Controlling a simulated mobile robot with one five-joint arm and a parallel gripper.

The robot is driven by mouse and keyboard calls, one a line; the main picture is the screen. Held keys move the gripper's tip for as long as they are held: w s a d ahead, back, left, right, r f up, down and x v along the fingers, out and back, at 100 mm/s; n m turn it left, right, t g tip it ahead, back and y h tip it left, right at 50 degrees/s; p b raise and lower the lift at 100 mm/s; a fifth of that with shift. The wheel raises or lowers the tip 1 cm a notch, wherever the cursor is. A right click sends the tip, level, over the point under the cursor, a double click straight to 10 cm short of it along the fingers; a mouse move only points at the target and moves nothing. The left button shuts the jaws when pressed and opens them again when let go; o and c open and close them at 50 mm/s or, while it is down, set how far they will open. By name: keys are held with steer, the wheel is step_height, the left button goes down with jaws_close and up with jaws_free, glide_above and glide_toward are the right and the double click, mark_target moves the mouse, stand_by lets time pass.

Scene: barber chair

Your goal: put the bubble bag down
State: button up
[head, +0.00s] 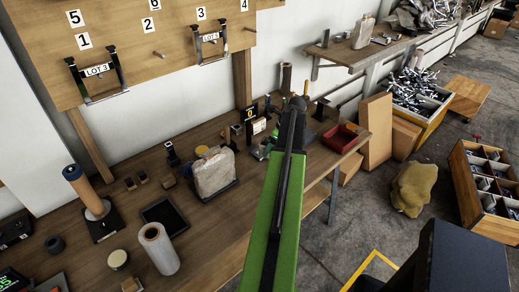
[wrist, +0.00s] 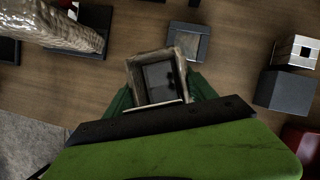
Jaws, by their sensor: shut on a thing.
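In the wrist view my gripper (wrist: 160,88) has its dark green fingers on either side of a squarish thing (wrist: 134,72) with a pale, worn rim and a dark grey middle. The gripper is shut on it, above the wooden bench. I cannot tell for sure that this is the bubble bag. A cloudy, crinkled wrapped bag (head: 213,172) stands on a dark base on the bench, apart from the gripper. It also shows at the upper left of the wrist view (wrist: 50,28). In the head view my green arm hides the gripper and what it holds.
In the wrist view a grey square block (wrist: 187,42) lies just beyond the held thing. Bare wood shows around it.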

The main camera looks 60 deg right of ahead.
steer(key=s+d+r+p, duration=0.1)
steer(key=s+d+r, duration=0.1)
steer(key=s+d, duration=0.1)
steer(key=shift+r+p, duration=0.3)
steer(key=a+r+p, duration=0.5)
steer(key=r+p, duration=0.4)
steer(key=a+r+p, duration=0.5)
steer(key=r+p, duration=0.5)
steer(key=a+r+n+p, duration=0.1)
steer(key=a+r+p, duration=0.4)
steer(key=r+p, duration=0.5)
steer(key=shift+s+a+r, duration=0.15)
steer(key=shift+s+a, duration=0.05)
steer(key=shift+s, duration=0.25)
